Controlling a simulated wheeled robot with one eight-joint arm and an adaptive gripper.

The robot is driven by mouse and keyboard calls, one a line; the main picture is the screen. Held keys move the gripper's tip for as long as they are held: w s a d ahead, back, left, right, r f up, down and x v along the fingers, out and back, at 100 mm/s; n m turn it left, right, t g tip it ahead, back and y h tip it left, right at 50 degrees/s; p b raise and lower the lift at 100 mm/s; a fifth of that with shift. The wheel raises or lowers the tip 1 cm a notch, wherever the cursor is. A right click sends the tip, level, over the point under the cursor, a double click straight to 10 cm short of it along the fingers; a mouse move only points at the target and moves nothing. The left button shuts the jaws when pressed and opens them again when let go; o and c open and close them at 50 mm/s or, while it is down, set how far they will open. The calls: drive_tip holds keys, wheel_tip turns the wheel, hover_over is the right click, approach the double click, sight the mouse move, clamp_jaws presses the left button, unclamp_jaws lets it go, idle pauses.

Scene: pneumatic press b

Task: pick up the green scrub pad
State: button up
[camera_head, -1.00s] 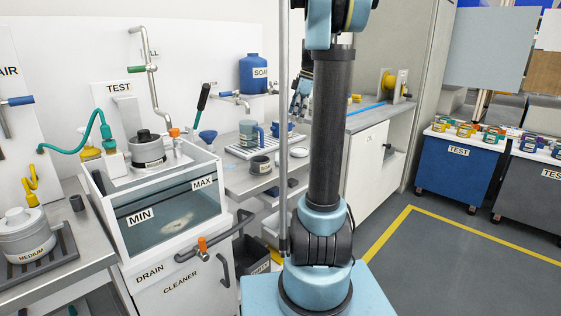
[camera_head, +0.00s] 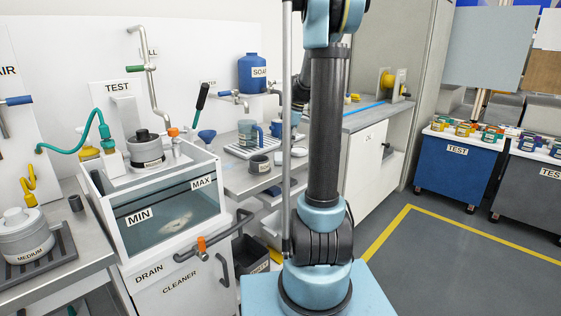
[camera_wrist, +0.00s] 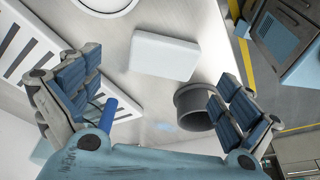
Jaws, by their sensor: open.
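I cannot make out a green scrub pad in either view. In the wrist view a plain white rectangular block (camera_wrist: 165,54) lies on the pale work surface, with no green side showing. My gripper (camera_wrist: 158,78) is open over this surface, its blue-padded fingers spread wide with nothing between them in contact. The white block lies beyond the fingertips, between their lines. A dark grey cup (camera_wrist: 194,106) stands beside the right finger. In the head view my gripper is mostly hidden behind my arm.
A white slotted rack (camera_wrist: 38,52) and a blue handle (camera_wrist: 108,112) are near the left finger. A round white dish (camera_wrist: 104,4) is at the top. In the head view, the sink tank (camera_head: 170,205) and a blue soap bottle (camera_head: 252,73) stand left of my arm.

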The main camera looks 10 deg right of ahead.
sight(281, 155)
drive_tip(key=shift+s+x, duration=0.2)
drive_tip(key=shift+x, duration=2.05)
drive_tip(key=shift+a, duration=0.1)
drive_tip(key=shift+c, duration=0.5)
drive_tip(key=c, duration=1.1)
drive_tip(key=shift+c, duration=0.2)
drive_tip(key=shift+r, duration=0.1)
wheel_tip(281, 155, up, 10)
